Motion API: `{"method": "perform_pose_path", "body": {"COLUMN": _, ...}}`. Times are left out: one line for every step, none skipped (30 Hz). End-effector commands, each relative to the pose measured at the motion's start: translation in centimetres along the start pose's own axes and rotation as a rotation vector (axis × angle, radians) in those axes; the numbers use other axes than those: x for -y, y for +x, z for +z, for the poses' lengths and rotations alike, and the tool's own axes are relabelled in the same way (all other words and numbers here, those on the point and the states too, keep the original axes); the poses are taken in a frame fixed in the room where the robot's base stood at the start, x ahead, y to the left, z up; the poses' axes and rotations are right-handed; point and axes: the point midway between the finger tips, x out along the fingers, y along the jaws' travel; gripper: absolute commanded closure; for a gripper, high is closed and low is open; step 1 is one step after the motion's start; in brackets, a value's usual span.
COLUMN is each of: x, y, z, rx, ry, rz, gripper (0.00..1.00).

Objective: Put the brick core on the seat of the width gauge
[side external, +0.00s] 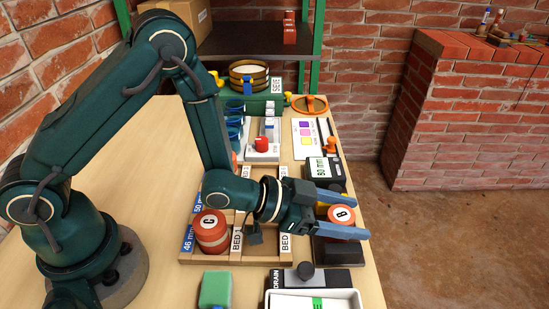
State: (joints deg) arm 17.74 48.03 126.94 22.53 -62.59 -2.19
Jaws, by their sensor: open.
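A red brick core marked B (341,222) stands at the right, beside or over a dark block (338,252); I cannot tell whether it rests on it. My gripper (358,217) reaches in from the left, its blue fingers open, one on the far side of core B and one on the near side. Contact is not clear.
A scale-like box (262,150), a colour card (306,138) and a sieve (248,77) stand behind.

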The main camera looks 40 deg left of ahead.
Motion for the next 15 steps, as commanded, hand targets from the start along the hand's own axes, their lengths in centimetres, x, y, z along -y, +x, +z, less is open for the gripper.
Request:
{"method": "perform_pose_path", "body": {"x": 0.1, "y": -0.8, "z": -0.1, "rx": -0.001, "ry": -0.001, "rz": -0.003, "gripper": 0.31}}
{"method": "perform_pose_path", "body": {"x": 0.1, "y": -1.3, "z": 0.0, "rx": 0.001, "ry": -0.001, "rz": -0.004, "gripper": 0.31}}
{"method": "perform_pose_path", "body": {"x": 0.1, "y": -2.0, "z": -0.1, "rx": -0.001, "ry": -0.001, "rz": -0.004, "gripper": 0.31}}
{"method": "perform_pose_path", "body": {"x": 0.1, "y": -2.5, "z": 0.0, "rx": 0.000, "ry": -0.002, "rz": -0.005, "gripper": 0.31}}
{"method": "perform_pose_path", "body": {"x": 0.1, "y": -3.0, "z": 0.0, "rx": 0.000, "ry": -0.002, "rz": -0.004, "gripper": 0.31}}
{"method": "perform_pose_path", "body": {"x": 0.1, "y": -3.5, "z": -0.3, "rx": -0.004, "ry": 0.000, "rz": -0.004, "gripper": 0.31}}
{"method": "perform_pose_path", "body": {"x": 0.1, "y": -3.5, "z": -0.9, "rx": -0.009, "ry": 0.003, "rz": -0.003, "gripper": 0.31}}
{"method": "perform_pose_path", "body": {"x": 0.1, "y": -3.6, "z": -1.3, "rx": -0.009, "ry": 0.004, "rz": -0.002, "gripper": 0.31}}
{"method": "perform_pose_path", "body": {"x": 0.0, "y": -3.8, "z": -1.7, "rx": -0.009, "ry": 0.004, "rz": -0.002, "gripper": 0.31}}
{"method": "perform_pose_path", "body": {"x": 0.0, "y": -3.9, "z": -2.1, "rx": -0.010, "ry": 0.004, "rz": -0.002, "gripper": 0.31}}
{"method": "perform_pose_path", "body": {"x": 0.0, "y": -4.1, "z": -2.4, "rx": -0.009, "ry": 0.004, "rz": -0.002, "gripper": 0.31}}
{"method": "perform_pose_path", "body": {"x": 0.0, "y": -4.2, "z": -2.9, "rx": -0.009, "ry": 0.005, "rz": -0.002, "gripper": 0.31}}
{"method": "perform_pose_path", "body": {"x": 0.0, "y": -4.4, "z": -3.2, "rx": -0.010, "ry": 0.004, "rz": -0.001, "gripper": 0.31}}
{"method": "perform_pose_path", "body": {"x": 0.0, "y": -4.5, "z": -3.6, "rx": -0.009, "ry": 0.004, "rz": -0.002, "gripper": 0.31}}
{"method": "perform_pose_path", "body": {"x": 0.0, "y": -4.7, "z": -4.0, "rx": -0.010, "ry": 0.004, "rz": -0.002, "gripper": 0.31}}
